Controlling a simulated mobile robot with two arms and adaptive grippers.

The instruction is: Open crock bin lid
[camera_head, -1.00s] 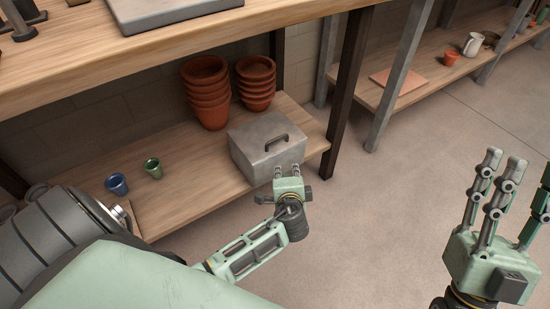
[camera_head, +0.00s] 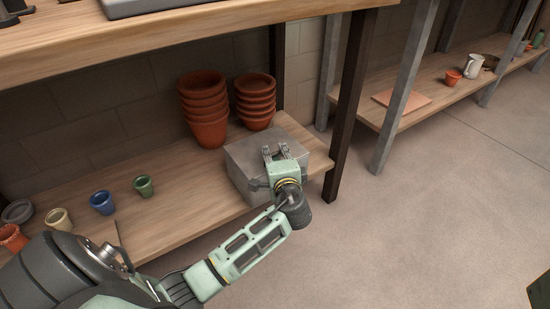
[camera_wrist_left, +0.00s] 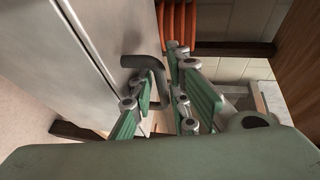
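The grey metal crock bin (camera_head: 243,150) stands on the lower shelf, and its lid looks shut. My left gripper (camera_head: 275,150) is over the bin's top and hides the handle in the head view. In the left wrist view the lid's dark bent handle (camera_wrist_left: 157,70) rises from the flat grey lid (camera_wrist_left: 85,55). The fingers of my left gripper (camera_wrist_left: 160,105) are apart, with the handle between them; I cannot tell whether they touch it. My right gripper is not in view.
Two stacks of terracotta pots (camera_head: 204,105) stand behind the bin. Small blue (camera_head: 102,202) and green (camera_head: 144,186) cups stand left on the lower shelf (camera_head: 180,195). A dark post (camera_head: 350,105) rises right of the bin, and the upper shelf (camera_head: 170,35) overhangs.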

